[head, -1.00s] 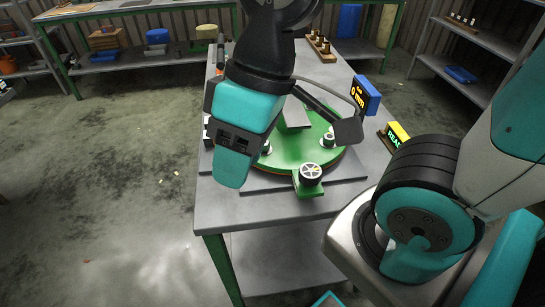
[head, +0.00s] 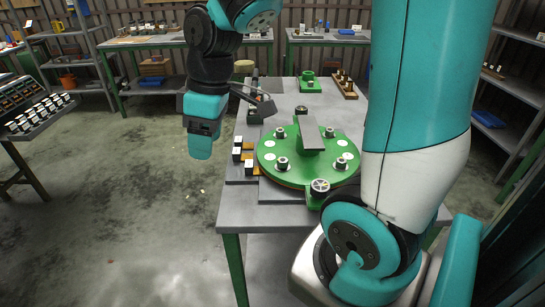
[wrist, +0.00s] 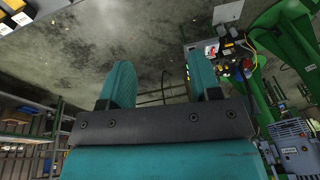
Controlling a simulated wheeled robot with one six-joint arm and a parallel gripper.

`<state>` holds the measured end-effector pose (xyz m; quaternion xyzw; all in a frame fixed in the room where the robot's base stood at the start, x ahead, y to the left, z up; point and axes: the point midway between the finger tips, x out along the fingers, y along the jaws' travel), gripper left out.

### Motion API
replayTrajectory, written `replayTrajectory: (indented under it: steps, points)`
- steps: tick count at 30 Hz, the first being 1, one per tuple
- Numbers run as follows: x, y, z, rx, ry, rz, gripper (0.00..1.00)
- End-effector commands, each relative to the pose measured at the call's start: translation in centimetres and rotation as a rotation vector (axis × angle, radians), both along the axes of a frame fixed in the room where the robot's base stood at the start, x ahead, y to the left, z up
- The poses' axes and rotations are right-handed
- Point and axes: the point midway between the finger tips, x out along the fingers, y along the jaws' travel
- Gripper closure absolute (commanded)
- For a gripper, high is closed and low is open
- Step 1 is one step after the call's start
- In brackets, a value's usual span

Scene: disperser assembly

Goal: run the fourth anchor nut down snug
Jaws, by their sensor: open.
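The round green plate (head: 302,172) lies on the grey table, with a grey bar (head: 308,135) across its middle. Several anchor nuts stand on studs around it: near left (head: 282,163), far left (head: 280,133), far right (head: 329,132) and near right (head: 341,163). I cannot tell which is the fourth or how tightly any sits. My gripper (head: 200,150) hangs left of the table, apart from the plate and nuts. In the wrist view my gripper (wrist: 162,82) shows two teal fingers spread, with nothing between them.
Small black-and-white blocks (head: 238,154) stand on the table's left edge. A green part (head: 308,83) and a wooden rack (head: 344,86) are at the back. My arm hides the table's right side.

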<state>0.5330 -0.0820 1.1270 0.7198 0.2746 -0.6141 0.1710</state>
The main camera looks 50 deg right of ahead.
Motion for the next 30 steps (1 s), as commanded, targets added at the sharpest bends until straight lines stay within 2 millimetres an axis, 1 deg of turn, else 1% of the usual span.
replayTrajectory:
  steps: [1,2,3,5,6,9,10,12,13,17,20,30]
  points:
    - [1.9,-4.5,-0.1,-0.039,0.009,-0.017,0.43]
    - [2.6,-7.0,-0.3,-0.062,0.011,-0.012,0.43]
    - [3.3,-10.3,-0.8,-0.09,0.019,-0.005,0.43]
    - [3.6,-14.7,-1.5,-0.124,0.034,0.008,0.43]
    - [3.6,-17.4,-1.9,-0.143,0.046,0.015,0.43]
    - [2.9,-22.2,-2.9,-0.172,0.073,0.036,0.43]
    - [2.7,-23.2,-3.1,-0.178,0.078,0.04,0.43]
    - [2.3,-24.7,-3.6,-0.186,0.088,0.051,0.43]
    - [2.2,-25.1,-3.8,-0.187,0.091,0.054,0.43]
    - [2.1,-25.3,-5.2,-0.189,0.095,0.061,0.43]
    - [2.1,-25.2,-7.0,-0.187,0.096,0.062,0.43]
    - [2.1,-25.1,-14.8,-0.187,0.095,0.063,0.43]
